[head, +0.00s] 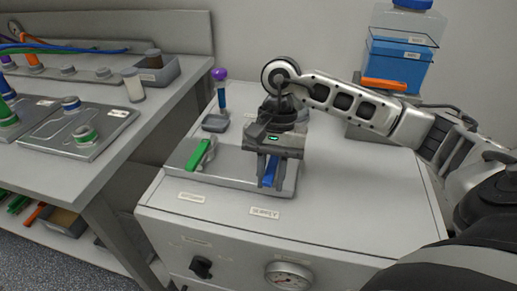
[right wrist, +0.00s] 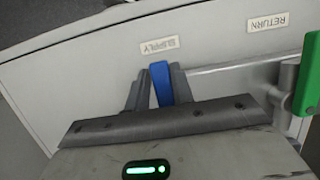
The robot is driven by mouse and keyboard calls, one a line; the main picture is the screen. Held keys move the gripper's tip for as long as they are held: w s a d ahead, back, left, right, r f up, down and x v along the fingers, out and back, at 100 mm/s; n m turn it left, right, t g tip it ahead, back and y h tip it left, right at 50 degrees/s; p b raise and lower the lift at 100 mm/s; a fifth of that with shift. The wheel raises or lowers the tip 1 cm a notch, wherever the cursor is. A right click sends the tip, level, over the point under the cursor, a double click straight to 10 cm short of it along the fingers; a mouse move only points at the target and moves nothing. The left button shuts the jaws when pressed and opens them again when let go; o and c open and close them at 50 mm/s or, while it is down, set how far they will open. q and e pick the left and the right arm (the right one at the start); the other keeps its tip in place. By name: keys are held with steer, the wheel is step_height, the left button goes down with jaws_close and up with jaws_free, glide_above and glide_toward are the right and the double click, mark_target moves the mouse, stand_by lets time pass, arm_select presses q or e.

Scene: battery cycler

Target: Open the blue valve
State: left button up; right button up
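The blue valve handle (head: 270,173) is on the right part of the grey valve plate, behind the SUPPLY label (head: 265,212). My right gripper (head: 270,183) comes down over it from above, with one finger on each side. In the right wrist view the blue handle (right wrist: 160,84) stands between the two fingertips (right wrist: 160,80), which sit close against it and look shut on it. The lower part of the handle and its mount are hidden by the gripper. My left gripper is not in view.
A green valve handle (head: 200,154) stands to the left on the same plate, behind the RETURN label (head: 191,197). A purple-topped tool (head: 221,88) stands behind it. A pressure gauge (head: 289,275) and black knob (head: 201,267) are on the front panel.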

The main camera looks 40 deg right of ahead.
mark_target(276, 166)
steer(key=shift+o, duration=1.2)
steer(key=shift+p+v, duration=1.9)
steer(key=shift+v, duration=2.2)
steer(key=shift+s+d, duration=0.15)
steer(key=shift+s, duration=0.05)
steer(key=shift+f, duration=0.1)
